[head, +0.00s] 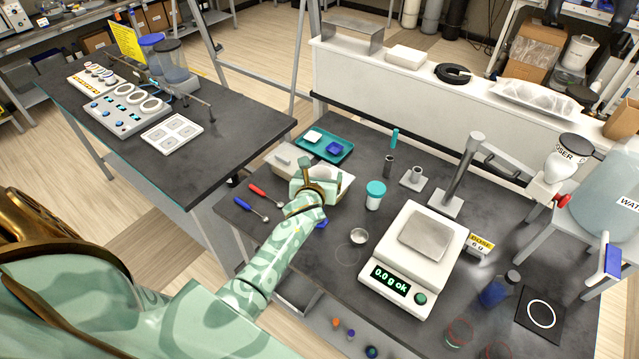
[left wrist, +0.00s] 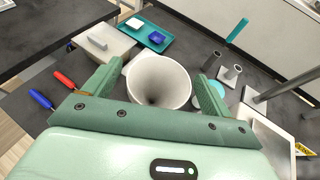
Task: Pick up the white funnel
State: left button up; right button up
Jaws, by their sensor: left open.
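The white funnel (left wrist: 160,80) stands mouth up, its dark throat showing in the left wrist view. In the head view the funnel (head: 344,184) is partly hidden behind my left gripper (head: 316,178). My left gripper is open, and in the left wrist view its two green fingers (left wrist: 155,72) appear on either side of the funnel's wide mouth. I cannot tell whether either finger touches the rim. The funnel's lower part is hidden. My right gripper does not show.
A teal tray (head: 324,146) with small dishes and a grey-white lidded box (head: 285,157) lie behind the funnel. A teal-lidded jar (head: 375,195) stands close at right, and the scale (head: 412,262) is farther right. Red-handled (head: 268,197) and blue-handled (head: 250,209) spoons lie left.

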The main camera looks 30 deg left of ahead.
pick_arm(q)
jog(key=c, duration=1)
